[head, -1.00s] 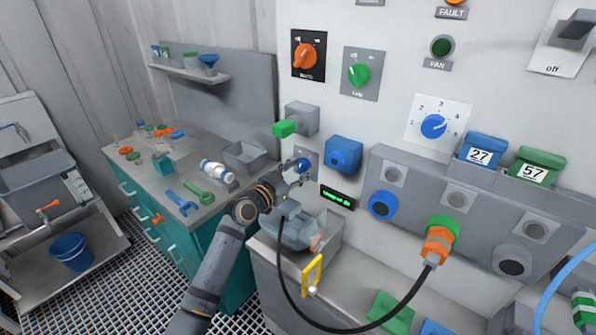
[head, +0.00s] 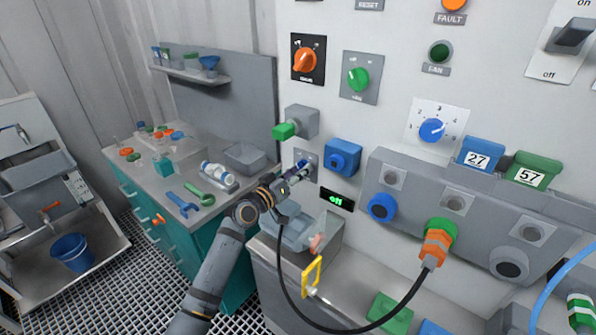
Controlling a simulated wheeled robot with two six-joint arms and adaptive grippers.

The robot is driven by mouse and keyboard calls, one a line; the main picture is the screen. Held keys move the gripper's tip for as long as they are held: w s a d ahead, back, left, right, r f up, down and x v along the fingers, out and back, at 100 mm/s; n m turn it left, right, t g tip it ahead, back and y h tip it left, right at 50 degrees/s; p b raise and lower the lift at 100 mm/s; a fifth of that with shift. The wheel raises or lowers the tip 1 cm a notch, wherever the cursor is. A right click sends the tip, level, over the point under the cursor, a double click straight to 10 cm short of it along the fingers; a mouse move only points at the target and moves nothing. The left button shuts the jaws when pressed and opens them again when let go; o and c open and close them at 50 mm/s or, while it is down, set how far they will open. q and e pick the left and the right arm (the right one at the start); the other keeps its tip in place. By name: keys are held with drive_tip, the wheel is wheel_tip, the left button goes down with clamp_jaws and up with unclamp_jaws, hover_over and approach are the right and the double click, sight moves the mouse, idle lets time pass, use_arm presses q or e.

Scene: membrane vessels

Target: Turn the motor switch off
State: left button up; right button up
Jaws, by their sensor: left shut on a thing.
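My left gripper (head: 294,172) reaches in from the lower left to the white panel. It is shut on a small blue rotary knob (head: 303,164) on a grey plate (head: 312,157). The fingers hide much of the knob, so its pointer angle cannot be seen. Just below and right of it, a small black display (head: 336,200) reads "off" in green. Labels by the knob are too small or hidden to read. My right gripper is not in view.
Close by are a green-tipped grey box (head: 300,122) above and a blue block (head: 343,157) at right. Orange (head: 304,61), green (head: 358,79) and blue (head: 432,130) dials sit higher. A black cable (head: 390,312) hangs below. A workbench (head: 165,208) with tools stands left.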

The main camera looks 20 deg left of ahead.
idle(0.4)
use_arm(q)
drive_tip(key=o, duration=1.2)
drive_tip(key=shift+c, duration=0.2)
drive_tip(key=v, duration=1.2)
drive_tip(key=shift+r, duration=0.1)
